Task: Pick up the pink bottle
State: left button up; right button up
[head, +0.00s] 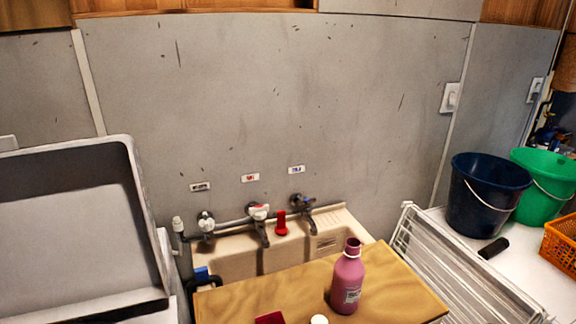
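The pink bottle (348,280) stands upright on a wooden board (400,291) at the bottom middle of the head view. It has a darker open-looking neck and a small pale label low on its side. Neither of my grippers shows in this view.
A small white round thing (319,320) and a dark red thing (270,318) lie near the bottle, cut by the frame's lower edge. A sink (237,262) with taps is behind the board. A white wire rack (455,265) borders it on the right, with blue (484,195) and green (545,185) buckets beyond.

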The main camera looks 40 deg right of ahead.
aim_at(348, 271)
jog(key=z, duration=1.6)
jog(key=k+l, duration=0.05)
